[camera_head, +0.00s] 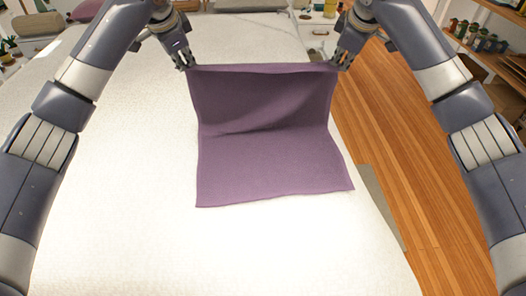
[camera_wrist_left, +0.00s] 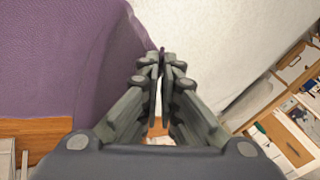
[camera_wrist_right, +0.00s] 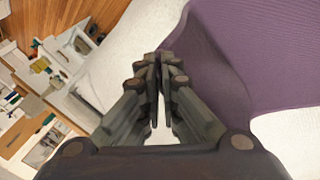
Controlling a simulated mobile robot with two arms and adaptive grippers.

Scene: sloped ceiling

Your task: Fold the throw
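The purple throw (camera_head: 270,165) hangs between my two grippers in the head view. Its far edge is raised and nearly straight, and its near part lies flat on the white bed. My left gripper (camera_head: 187,66) is shut on the far left corner; the left wrist view shows the fingertips (camera_wrist_left: 162,58) closed with purple cloth at them. My right gripper (camera_head: 337,66) is shut on the far right corner; the right wrist view shows its fingertips (camera_wrist_right: 158,58) closed at the cloth edge. The throw also fills much of the left wrist view (camera_wrist_left: 60,60) and the right wrist view (camera_wrist_right: 265,50).
The white bed (camera_head: 120,190) spreads wide to the left and in front of the throw, and is clear there. Wooden floor (camera_head: 400,170) runs along the right side, with a grey mat (camera_head: 380,200). Shelves (camera_head: 490,45) with small items stand at the far right.

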